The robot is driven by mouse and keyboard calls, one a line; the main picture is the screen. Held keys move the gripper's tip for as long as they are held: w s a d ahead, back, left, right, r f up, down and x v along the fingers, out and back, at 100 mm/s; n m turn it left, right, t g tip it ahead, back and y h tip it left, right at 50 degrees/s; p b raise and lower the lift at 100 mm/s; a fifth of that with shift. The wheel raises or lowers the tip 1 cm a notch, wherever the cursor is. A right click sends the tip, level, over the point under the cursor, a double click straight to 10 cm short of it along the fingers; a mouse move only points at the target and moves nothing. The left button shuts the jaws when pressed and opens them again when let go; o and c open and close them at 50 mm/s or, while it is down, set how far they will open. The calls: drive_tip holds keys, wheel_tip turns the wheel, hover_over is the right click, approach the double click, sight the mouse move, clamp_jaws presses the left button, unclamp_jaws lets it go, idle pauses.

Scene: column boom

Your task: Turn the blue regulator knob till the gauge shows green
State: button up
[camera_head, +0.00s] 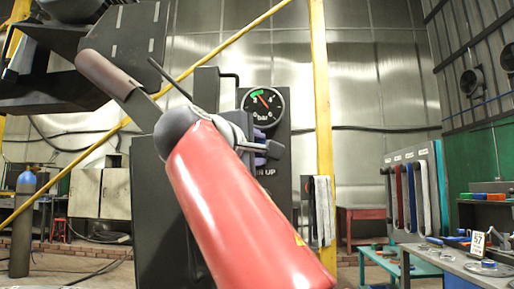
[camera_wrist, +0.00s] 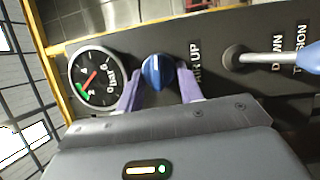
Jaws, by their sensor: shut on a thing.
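The blue regulator knob (camera_wrist: 157,71) is on the dark panel in the wrist view. My gripper (camera_wrist: 159,75) has its two pale purple fingers on either side of the knob and is shut on it. In the head view my gripper (camera_head: 262,151) is at the panel, and the knob is hidden there. The round black gauge (camera_wrist: 97,80) is left of the knob in the wrist view. It also shows in the head view (camera_head: 263,106), above my gripper. Its red needle is close to the green arc; I cannot tell exactly whether it is within it.
A lever (camera_wrist: 265,59) with a blue handle stands right of the knob on the same panel. A yellow post (camera_head: 321,120) rises behind the panel. A workbench (camera_head: 480,268) with tools is at the right. A blue-topped gas cylinder (camera_head: 22,225) stands far left.

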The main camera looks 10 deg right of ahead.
drive_tip(key=shift+r+m+g+y, duration=0.15)
drive_tip(key=shift+m+g, duration=0.05)
drive_tip(key=shift+m, duration=0.45)
drive_tip(key=shift+r+m+g+y, duration=0.1)
drive_tip(key=shift+m+g+y, duration=0.1)
drive_tip(key=shift+m, duration=0.45)
drive_tip(key=o, duration=1)
drive_tip(key=shift+f, duration=0.1)
drive_tip(key=shift+v, duration=3.95)
